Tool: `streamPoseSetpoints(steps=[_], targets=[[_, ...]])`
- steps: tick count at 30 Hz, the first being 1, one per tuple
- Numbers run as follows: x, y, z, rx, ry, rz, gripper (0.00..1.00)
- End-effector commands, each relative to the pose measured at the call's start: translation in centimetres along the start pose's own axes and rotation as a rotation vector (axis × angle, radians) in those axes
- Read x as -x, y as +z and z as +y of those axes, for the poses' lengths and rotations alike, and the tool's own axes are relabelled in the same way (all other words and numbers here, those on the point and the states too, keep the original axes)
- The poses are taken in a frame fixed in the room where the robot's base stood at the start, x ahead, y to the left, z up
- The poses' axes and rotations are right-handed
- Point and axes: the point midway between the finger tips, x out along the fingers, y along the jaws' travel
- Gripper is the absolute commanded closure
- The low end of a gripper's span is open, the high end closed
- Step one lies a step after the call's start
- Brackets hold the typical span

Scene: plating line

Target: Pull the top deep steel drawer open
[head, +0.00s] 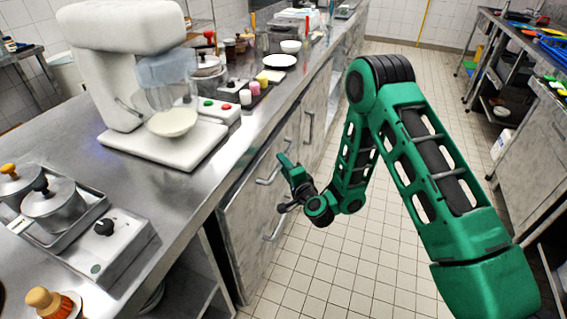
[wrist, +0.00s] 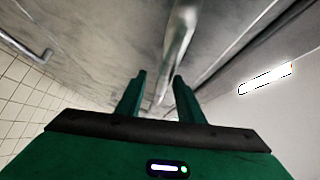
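The top drawer (head: 245,190) is in the grey, worn-looking counter front and looks shut. Its bar handle (head: 267,179) shows just left of my gripper (head: 284,160) in the head view. In the wrist view, a metal bar handle (wrist: 178,45) runs down from the top edge toward the gap between the fingertips of my gripper (wrist: 159,76). The fingers stand apart, with a visible gap on the bar's left side. I cannot tell whether either finger touches the bar. A lower drawer handle (head: 275,227) shows below.
The steel countertop (head: 75,135) overhangs the drawers and carries a white stand mixer (head: 120,70) and a tray with pots (head: 50,210). An open shelf lies left of the drawers. The tiled aisle floor (head: 335,265) is clear; another steel bench (head: 520,150) stands at right.

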Motion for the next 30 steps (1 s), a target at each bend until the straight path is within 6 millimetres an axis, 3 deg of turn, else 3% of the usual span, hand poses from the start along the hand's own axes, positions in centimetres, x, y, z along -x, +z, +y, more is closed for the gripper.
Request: streamPoseSetpoints(steps=[15,29,30], targets=[[-1.8,-0.2,-0.1,-0.003,-0.002,0.003,0.66],[-2.1,-0.3,-0.5,-0.001,-0.006,0.004,0.66],[-2.1,-0.3,-0.5,-0.001,-0.006,0.004,0.71]])
